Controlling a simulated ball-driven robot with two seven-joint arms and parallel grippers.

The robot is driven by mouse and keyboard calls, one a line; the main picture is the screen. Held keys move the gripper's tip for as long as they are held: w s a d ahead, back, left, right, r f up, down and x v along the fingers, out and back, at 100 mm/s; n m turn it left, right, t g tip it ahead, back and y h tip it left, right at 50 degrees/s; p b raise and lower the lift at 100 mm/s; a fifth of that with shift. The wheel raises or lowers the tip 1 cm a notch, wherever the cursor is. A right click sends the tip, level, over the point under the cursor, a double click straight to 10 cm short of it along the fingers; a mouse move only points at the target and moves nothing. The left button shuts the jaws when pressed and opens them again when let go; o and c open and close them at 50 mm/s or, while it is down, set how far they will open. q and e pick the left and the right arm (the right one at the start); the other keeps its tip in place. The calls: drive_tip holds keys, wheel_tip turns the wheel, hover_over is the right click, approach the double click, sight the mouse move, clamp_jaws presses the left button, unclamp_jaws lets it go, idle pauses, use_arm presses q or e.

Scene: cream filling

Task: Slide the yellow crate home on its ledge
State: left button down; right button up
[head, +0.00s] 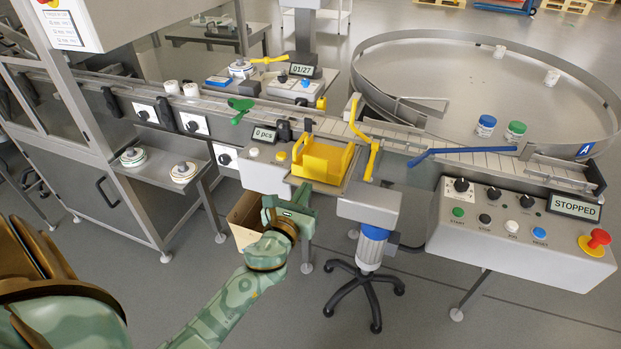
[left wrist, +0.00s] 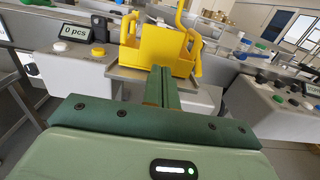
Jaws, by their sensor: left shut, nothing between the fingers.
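The yellow crate (head: 322,160) sits on a grey ledge (head: 345,188) at the front of the conveyor, beside the "0 pcs" display. It also shows in the left wrist view (left wrist: 158,50), straight ahead of the fingers. My left gripper (head: 303,196) is below and to the left of the crate in the head view. In the left wrist view its green fingers (left wrist: 161,84) are together and empty, pointing at the crate's near side. I cannot tell whether the fingertips touch the crate. My right gripper is not in view.
A yellow lever (head: 368,158) stands just right of the crate. A cardboard box (head: 244,222) is below the ledge, behind my left arm. A control panel (head: 520,235) with a red stop button stands to the right. A blue bar (head: 462,151) lies across the conveyor.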

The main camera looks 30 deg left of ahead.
sight(315, 172)
use_arm(q)
drive_tip(key=x, duration=0.4)
drive_tip(key=shift+w, duration=0.3)
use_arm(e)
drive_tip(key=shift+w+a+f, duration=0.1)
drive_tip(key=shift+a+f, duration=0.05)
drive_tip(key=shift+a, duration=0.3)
use_arm(q)
drive_tip(key=shift+w, duration=0.1)
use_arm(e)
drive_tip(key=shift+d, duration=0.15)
use_arm(q)
drive_tip(key=shift+x, duration=1.6)
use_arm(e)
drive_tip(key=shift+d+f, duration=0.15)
